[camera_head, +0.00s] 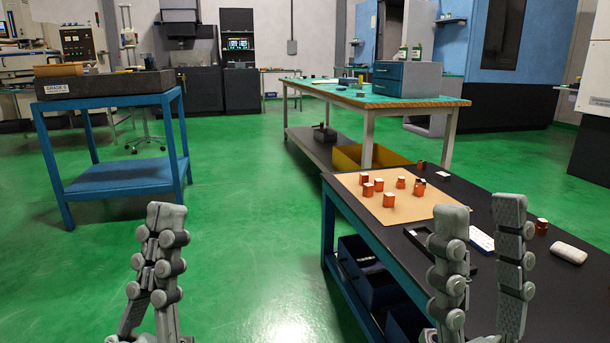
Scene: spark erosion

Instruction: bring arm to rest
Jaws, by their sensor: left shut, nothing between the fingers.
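My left gripper (158,225) is at the lower left, upright over the green floor. Its fingers are together with nothing between them. My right gripper (482,222) is at the lower right, in front of the black table (390,235). Its two fingers stand apart with a clear gap, and I see nothing held there. Both grippers point up in the picture. My arms behind the grippers are mostly below the frame.
Several copper-coloured blocks (368,189) stand on a tan board (410,208) on the black table. A black tray (422,238) and a pale rounded object (568,253) lie nearer. A blue stand (110,175) is at left, a green-topped bench (345,98) behind. Green floor between is clear.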

